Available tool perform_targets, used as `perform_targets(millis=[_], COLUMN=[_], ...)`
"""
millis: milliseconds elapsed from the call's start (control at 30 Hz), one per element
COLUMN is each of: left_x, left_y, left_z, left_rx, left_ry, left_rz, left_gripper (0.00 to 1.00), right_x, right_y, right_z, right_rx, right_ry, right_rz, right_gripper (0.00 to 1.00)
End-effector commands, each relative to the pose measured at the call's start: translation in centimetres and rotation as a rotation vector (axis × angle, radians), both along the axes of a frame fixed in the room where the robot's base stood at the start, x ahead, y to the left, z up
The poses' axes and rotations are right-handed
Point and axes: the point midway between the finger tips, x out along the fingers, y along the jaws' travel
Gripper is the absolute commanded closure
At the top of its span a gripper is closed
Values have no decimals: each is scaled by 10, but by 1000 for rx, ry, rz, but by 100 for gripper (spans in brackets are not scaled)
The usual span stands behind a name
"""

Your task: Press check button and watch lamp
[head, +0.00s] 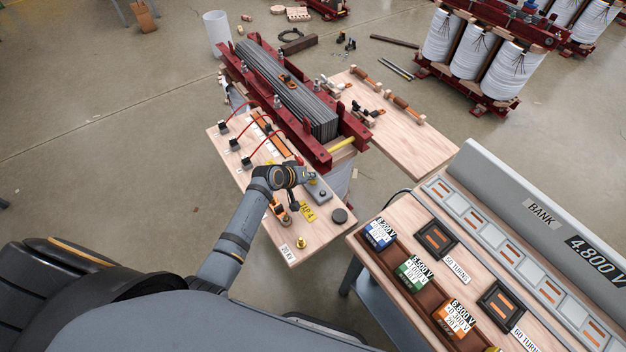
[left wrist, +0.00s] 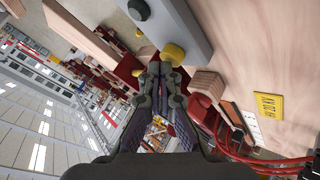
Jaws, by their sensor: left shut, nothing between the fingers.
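A small grey box (head: 319,191) with a round dark knob or lamp on top stands on the wooden board, just right of my left gripper (head: 303,178). In the left wrist view the grey box (left wrist: 185,22) shows a round grey piece (left wrist: 138,10) and a yellow round button (left wrist: 173,52). My left gripper (left wrist: 166,66) is shut and empty, its fingertips close to the yellow button. I cannot tell whether they touch it. No glow shows on the box. My right gripper is not in view.
The wooden board (head: 283,238) carries a yellow tag (head: 308,211), a brass knob (head: 301,243) and a dark disc (head: 339,215). A red-framed core (head: 290,90) stands behind. A bench (head: 400,217) with labelled boxes is at right. Open floor lies left.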

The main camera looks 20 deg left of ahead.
Motion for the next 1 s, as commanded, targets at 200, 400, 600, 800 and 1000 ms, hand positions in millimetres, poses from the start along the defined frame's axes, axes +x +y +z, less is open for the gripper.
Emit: perform_targets(millis=[200,400,600,800,1000], left_x=[0,0,0,0,0], left_y=[0,0,0,0,0], left_z=[-3,-5,-8,-8,-4], left_rx=[0,0,0,0,0], left_ry=[0,0,0,1,1], left_rz=[0,0,0,-1,-1], left_gripper=[100,100,100,100,100], right_x=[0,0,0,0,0], right_y=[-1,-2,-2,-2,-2], right_z=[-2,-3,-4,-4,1], right_rx=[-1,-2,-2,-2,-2], right_ry=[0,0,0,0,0], right_rz=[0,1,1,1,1], right_gripper=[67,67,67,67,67])
